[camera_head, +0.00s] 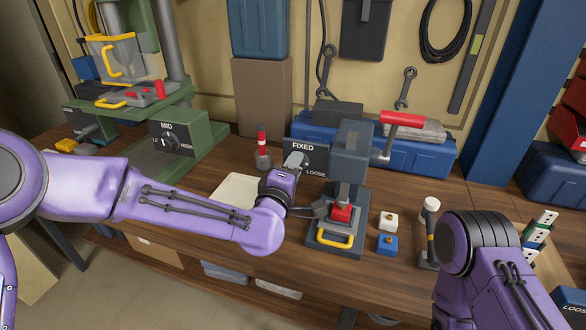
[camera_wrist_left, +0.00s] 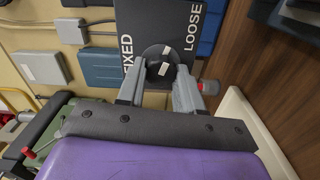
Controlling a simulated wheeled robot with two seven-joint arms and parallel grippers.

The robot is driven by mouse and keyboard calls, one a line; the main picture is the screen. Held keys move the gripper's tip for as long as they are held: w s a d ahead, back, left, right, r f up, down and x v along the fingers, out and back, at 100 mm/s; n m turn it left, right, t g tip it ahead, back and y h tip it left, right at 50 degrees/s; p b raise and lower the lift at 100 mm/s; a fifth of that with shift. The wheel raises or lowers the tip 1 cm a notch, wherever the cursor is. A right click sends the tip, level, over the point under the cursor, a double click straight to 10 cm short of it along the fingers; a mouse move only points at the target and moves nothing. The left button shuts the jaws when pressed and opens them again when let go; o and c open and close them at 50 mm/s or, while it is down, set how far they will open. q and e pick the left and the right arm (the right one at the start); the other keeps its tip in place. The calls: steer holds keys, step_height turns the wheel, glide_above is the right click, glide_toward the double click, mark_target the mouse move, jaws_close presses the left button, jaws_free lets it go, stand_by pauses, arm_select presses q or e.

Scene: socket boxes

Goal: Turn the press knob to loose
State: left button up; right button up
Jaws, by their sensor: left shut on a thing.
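The grey press (camera_head: 352,150) stands on the bench with its FIXED/LOOSE panel (camera_head: 303,147) on its left side. In the left wrist view, the press knob (camera_wrist_left: 160,60) is a dark disc with a white mark, on the panel between the words FIXED and LOOSE. My left gripper (camera_head: 297,160) is at the panel and covers the knob in the head view. Its fingers (camera_wrist_left: 158,85) are on either side of the knob, shut on it. The exact setting of the mark is hard to read. My right arm shows at lower right; its gripper is out of view.
A red socket box (camera_head: 342,212) sits under the press head, above a yellow handle (camera_head: 335,241). White (camera_head: 388,220) and blue (camera_head: 387,245) boxes stand right of the press.

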arm_select(q)
steer(key=shift+m, duration=1)
steer(key=o, duration=1)
steer(key=shift+o, duration=0.2)
steer(key=b+v, duration=0.2)
steer(key=v, duration=0.8)
steer(key=shift+s+b, duration=0.25)
steer(key=shift+b, duration=0.05)
steer(key=shift+a, duration=0.1)
